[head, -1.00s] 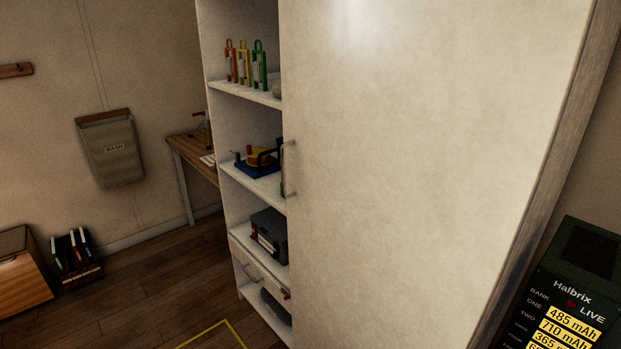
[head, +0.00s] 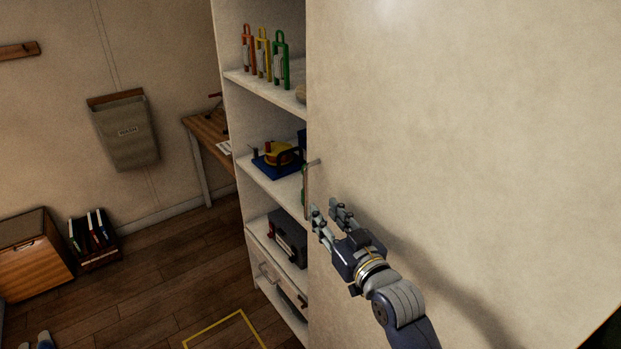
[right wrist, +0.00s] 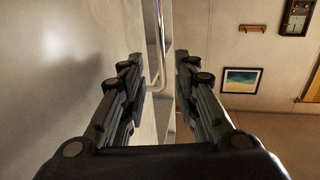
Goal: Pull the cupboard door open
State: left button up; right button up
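The cupboard door (head: 450,130) is a broad, pale, plain panel filling the right of the head view. A slim upright metal handle (head: 308,184) sits near its left edge. It also shows in the right wrist view as a shiny bar (right wrist: 157,40). My right gripper (head: 326,207) is open and empty, with its fingertips close to the handle's lower end. My left gripper is not in view.
Open shelves (head: 262,178) left of the door hold coloured clips, a blue-and-yellow device and a dark box. A wooden desk (head: 209,130) stands behind. A yellow outline (head: 222,329) marks the floor. A wooden cabinet (head: 36,262) stands far left. Floor between is mostly clear.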

aim_at(307, 191)
jog(key=p+x, duration=0.2)
jog(key=x, duration=0.7)
jog(key=shift+r, duration=0.15)
jog(key=shift+x, duration=0.8)
grip_shut()
